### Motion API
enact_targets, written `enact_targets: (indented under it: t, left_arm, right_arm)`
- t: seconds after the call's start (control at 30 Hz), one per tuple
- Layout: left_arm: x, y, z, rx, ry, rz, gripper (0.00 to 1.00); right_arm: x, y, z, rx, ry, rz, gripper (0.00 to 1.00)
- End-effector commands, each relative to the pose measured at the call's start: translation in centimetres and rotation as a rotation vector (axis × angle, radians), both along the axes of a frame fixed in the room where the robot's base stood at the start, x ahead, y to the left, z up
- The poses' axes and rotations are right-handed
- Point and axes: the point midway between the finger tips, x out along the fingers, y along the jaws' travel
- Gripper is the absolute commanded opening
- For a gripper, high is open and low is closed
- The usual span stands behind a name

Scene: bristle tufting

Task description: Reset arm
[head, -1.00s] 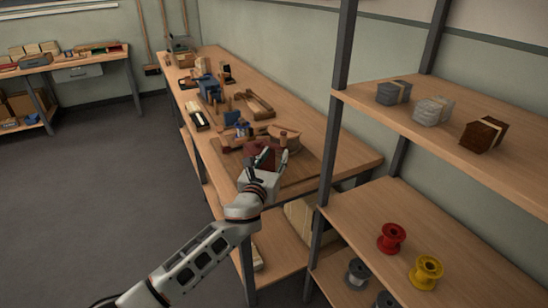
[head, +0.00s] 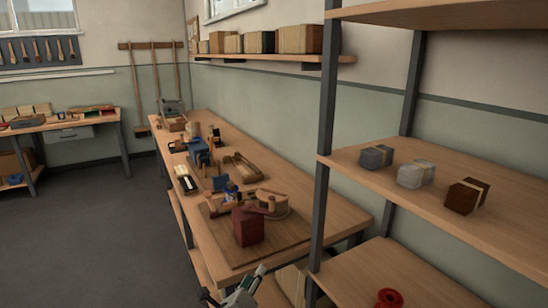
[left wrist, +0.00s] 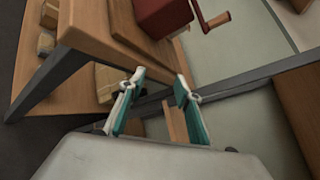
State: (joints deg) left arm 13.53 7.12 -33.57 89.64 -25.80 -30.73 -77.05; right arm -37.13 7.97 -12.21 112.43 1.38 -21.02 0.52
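My left gripper (head: 236,285) is at the bottom edge of the head view, in front of the near end of the workbench (head: 305,213) and below its top. In the left wrist view its two teal-padded fingers (left wrist: 158,105) are spread apart with nothing between them. A dark red box (head: 248,226) stands on a wooden board at the bench's near end, clear of the gripper. The box also shows at the top of the left wrist view (left wrist: 162,15), with a crank and wooden handle (left wrist: 218,18). My right gripper is in neither view.
A shelf rack with a dark post (head: 320,190) stands close on the right, holding several strapped bundles (head: 416,174) and a red spool (head: 389,298). Tools and wooden parts crowd the bench's far half. Open grey floor (head: 90,235) lies to the left.

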Motion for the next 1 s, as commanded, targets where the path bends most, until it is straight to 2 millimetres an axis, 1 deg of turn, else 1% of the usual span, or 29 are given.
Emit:
enact_targets:
  t: [0.03,0.07,0.1,0.17,0.2,0.27,0.3,0.37,0.4,0.5,0.6,0.7,0.8,0.9,1.0]
  left_arm:
    - [-2.4,0.7,-2.6,-0.145,0.08,0.033,0.33]
    - [-3.7,1.1,-3.8,-0.232,0.123,0.054,0.33]
    - [-5.5,1.7,-5.4,-0.35,0.18,0.087,0.33]
    - [-8.1,2.6,-7.5,-0.523,0.262,0.143,0.33]
    - [-9.9,3.3,-8.9,-0.636,0.315,0.183,0.33]
    - [-12.7,4.3,-10.7,-0.805,0.39,0.251,0.33]
    - [-14.6,5.0,-11.8,-0.915,0.435,0.299,0.33]
    - [-17.5,6.1,-13.4,-1.079,0.5,0.378,0.33]
    - [-19.4,6.9,-14.2,-1.186,0.539,0.432,0.33]
    - [-23.9,8.8,-15.9,-1.436,0.616,0.57,0.33]
    - [-27.7,10.4,-16.9,-1.639,0.666,0.692,0.33]
    - [-30.4,11.6,-17.4,-1.784,0.689,0.783,0.33]
    - [-31.8,12.3,-17.6,-1.868,0.699,0.836,0.33]
    - [-32.3,12.6,-17.7,-1.901,0.703,0.855,0.33]
    - [-32.3,12.6,-17.7,-1.904,0.703,0.856,0.33]
  right_arm:
    - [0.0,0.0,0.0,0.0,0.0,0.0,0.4]
    - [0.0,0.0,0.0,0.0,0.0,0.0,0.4]
    - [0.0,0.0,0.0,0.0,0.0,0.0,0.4]
    - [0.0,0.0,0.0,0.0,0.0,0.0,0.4]
    - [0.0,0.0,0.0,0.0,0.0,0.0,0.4]
    - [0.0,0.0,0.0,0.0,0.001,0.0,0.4]
    - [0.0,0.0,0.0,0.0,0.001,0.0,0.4]
    - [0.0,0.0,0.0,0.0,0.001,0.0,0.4]
    - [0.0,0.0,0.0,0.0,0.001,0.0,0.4]
    - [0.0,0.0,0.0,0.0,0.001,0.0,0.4]
    - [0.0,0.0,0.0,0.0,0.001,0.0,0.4]
    - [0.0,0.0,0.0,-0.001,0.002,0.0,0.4]
    - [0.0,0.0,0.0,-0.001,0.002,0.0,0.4]
    - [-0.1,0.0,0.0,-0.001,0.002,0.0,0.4]
    - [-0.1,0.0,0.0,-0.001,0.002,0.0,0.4]
